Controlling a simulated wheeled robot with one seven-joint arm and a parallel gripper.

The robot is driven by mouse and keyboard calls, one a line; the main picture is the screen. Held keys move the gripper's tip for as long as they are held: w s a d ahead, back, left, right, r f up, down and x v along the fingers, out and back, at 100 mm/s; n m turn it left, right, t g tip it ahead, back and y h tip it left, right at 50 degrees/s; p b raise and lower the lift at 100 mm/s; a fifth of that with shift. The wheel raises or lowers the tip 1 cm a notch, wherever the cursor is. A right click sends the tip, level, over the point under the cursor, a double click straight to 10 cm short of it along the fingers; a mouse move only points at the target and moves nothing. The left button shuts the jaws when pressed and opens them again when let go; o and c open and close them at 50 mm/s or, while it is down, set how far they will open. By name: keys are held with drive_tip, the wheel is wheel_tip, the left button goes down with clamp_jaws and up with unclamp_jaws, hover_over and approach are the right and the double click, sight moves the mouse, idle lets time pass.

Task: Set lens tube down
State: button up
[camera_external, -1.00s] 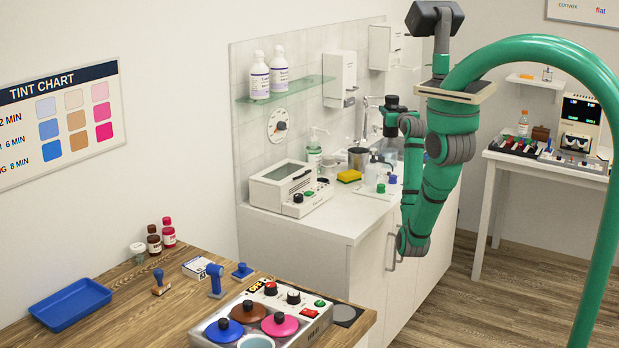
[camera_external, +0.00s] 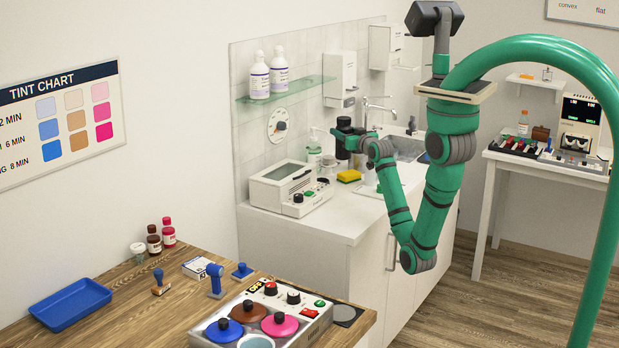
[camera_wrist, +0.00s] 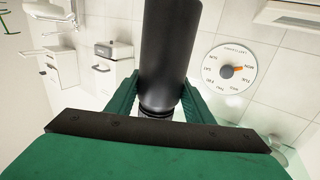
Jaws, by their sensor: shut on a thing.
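The lens tube is a long black cylinder. In the wrist view the tube (camera_wrist: 170,40) stands out between the green fingers of my gripper (camera_wrist: 160,98), which is shut on its narrower ribbed end. In the external view my gripper (camera_external: 354,141) is at the back counter, and a dark shape that looks like the tube (camera_external: 343,124) is at its end. It appears above the counter behind the yellow sponge; whether it touches anything cannot be told. The far end of the tube runs out of the wrist view.
The white counter (camera_external: 330,225) holds a white device with a window (camera_external: 290,187), a yellow sponge (camera_external: 349,176) and a pump bottle (camera_external: 314,155). A sink (camera_external: 405,148) lies to the right. A glass shelf (camera_external: 290,90) and a round dial (camera_wrist: 229,68) are on the tiled wall.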

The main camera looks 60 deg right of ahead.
wheel_tip(320, 180, down, 12)
drive_tip(key=shift+f, duration=0.25)
idle(0.3)
drive_tip(key=shift+f, duration=0.15)
drive_tip(key=o, duration=1.1)
drive_tip(key=shift+s, duration=0.1)
drive_tip(key=v, duration=1.2)
